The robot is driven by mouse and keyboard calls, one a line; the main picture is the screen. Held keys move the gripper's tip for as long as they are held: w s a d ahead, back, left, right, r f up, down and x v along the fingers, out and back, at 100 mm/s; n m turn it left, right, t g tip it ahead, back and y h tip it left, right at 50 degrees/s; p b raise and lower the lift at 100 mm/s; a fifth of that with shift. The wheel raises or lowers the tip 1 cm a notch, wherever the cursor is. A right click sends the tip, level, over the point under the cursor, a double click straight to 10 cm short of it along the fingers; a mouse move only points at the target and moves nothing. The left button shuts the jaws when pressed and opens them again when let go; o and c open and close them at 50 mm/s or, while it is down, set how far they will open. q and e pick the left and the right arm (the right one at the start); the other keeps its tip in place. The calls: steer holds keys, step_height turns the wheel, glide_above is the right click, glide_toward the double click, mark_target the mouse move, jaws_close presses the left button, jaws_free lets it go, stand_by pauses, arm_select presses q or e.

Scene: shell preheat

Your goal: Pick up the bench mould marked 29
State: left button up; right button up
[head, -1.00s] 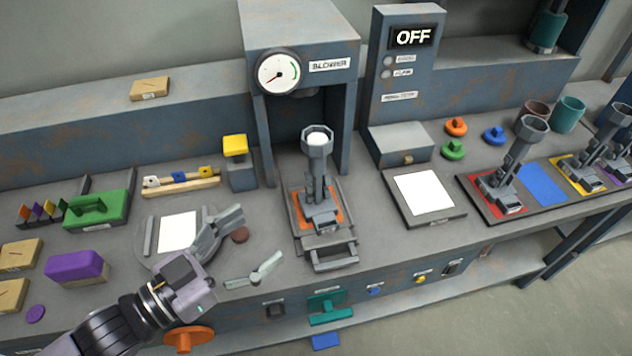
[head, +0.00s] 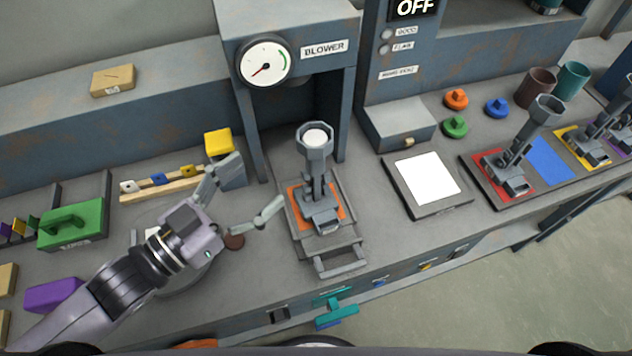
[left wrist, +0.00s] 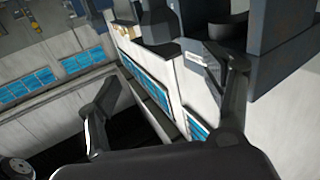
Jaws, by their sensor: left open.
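A grey mould (head: 318,190) with an octagonal cup on top stands upright on an orange pad (head: 297,194) in the blower's tray. Similar grey moulds stand on a red pad (head: 482,160) and on a yellow pad (head: 567,134) at the right. No number 29 is readable on any of them, so I cannot tell which is marked so. My left gripper (head: 260,180) is open and empty, to the left of the blower mould, its fingers pointing toward it. It also shows open in the left wrist view (left wrist: 164,66). My right gripper is out of view.
The blower housing (head: 284,22) rises behind the mould, with side walls around the bay. A yellow-topped block (head: 218,142) stands close to my upper left finger. A white-topped plate (head: 430,178) lies right of the blower. A green block (head: 72,225) is at the left.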

mark_target(303, 146)
arm_select(q)
steer(key=p+x, duration=0.2)
steer(key=x, duration=0.7)
steer(key=shift+w+f+p, duration=0.1)
steer(key=shift+w+p, duration=0.2)
steer(key=shift+w, duration=0.05)
steer(key=p+x, duration=0.2)
steer(key=x, duration=0.2)
steer(key=shift+w+f, duration=0.1)
steer(key=shift+w+d+f, duration=0.2)
steer(key=shift+w+d, duration=0.1)
steer(key=shift+d, duration=0.05)
steer(key=shift+a, duration=0.1)
steer(key=shift+c, duration=0.7)
steer(key=c, duration=0.5)
jaws_close()
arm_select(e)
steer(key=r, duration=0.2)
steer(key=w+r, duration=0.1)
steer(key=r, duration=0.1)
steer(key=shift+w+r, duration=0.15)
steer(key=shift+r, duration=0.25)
